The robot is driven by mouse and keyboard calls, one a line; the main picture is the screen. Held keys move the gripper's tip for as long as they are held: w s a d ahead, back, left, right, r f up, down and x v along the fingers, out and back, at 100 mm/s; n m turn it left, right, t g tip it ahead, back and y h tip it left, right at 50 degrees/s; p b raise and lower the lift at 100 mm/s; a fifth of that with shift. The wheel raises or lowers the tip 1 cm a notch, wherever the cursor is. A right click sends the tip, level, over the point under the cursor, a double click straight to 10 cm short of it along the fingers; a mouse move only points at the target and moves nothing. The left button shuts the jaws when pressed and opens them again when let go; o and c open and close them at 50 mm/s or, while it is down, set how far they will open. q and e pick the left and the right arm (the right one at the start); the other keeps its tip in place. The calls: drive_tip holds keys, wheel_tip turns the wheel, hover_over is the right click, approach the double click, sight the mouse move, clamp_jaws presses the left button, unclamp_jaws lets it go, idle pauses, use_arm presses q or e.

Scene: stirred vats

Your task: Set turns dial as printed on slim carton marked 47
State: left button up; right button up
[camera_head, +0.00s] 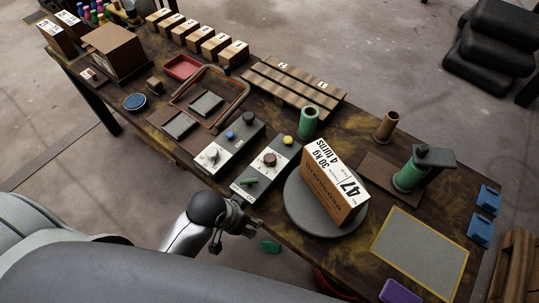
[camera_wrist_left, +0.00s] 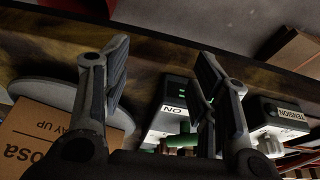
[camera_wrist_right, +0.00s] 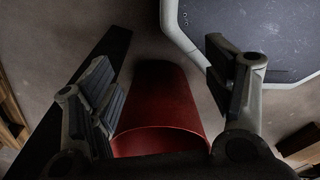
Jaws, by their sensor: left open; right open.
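The slim carton marked 47 (camera_head: 338,188) stands on a grey round plate (camera_head: 299,212); its white label reads "30 Kg" and "4 turns". Beside it is a grey control box (camera_head: 262,176) with a brown-red dial (camera_head: 270,159), a yellow knob and a green lever (camera_head: 250,181). The dial's setting is too small to read. My left gripper (camera_head: 241,222) is open and empty at the table's front edge, close to that box. In the left wrist view its fingers (camera_wrist_left: 157,85) frame the box, partly hiding its label. My right gripper (camera_wrist_right: 160,95) is open and empty.
A second control box (camera_head: 229,145) with a blue knob stands alongside; its label reads TENSION (camera_wrist_left: 289,114) in the left wrist view. A green spool (camera_head: 308,123) stands behind the dial box. A red bin (camera_wrist_right: 160,110) is below my right gripper. A grey mat (camera_head: 420,250) lies right.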

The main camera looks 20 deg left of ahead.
use_arm(q)
drive_tip(key=w+d+r+m, duration=0.2)
drive_tip(key=w+d, duration=0.1)
drive_tip(key=w+d+r+m+g+h, duration=0.1)
drive_tip(key=w+d+r+m, duration=0.1)
drive_tip(key=w+d+m, duration=0.1)
drive_tip(key=w+d+r+m+h, duration=0.1)
drive_tip(key=w+d+r+m, duration=0.1)
drive_tip(key=w+d, duration=0.1)
drive_tip(key=shift+w+d+r+m, duration=0.2)
drive_tip(key=shift+w+d+m, duration=0.2)
drive_tip(key=shift+d, duration=0.25)
drive_tip(key=w+a+r+m+g+y, duration=0.1)
drive_tip(key=w+a+r+m, duration=0.1)
drive_tip(key=w+m, duration=0.15)
wheel_tip(320, 180, up, 5)
drive_tip(key=g+y, duration=0.1)
drive_tip(key=y, duration=0.2)
hover_over(270, 158)
wheel_tip(270, 158, down, 9)
drive_tip(key=shift+f+p, duration=0.1)
drive_tip(key=shift+p, duration=0.35)
drive_tip(key=shift+f, duration=0.6)
use_arm(e)
drive_tip(key=shift+w+a+r, duration=0.25)
drive_tip(key=shift+a+r, duration=0.15)
drive_tip(key=shift+a, duration=0.15)
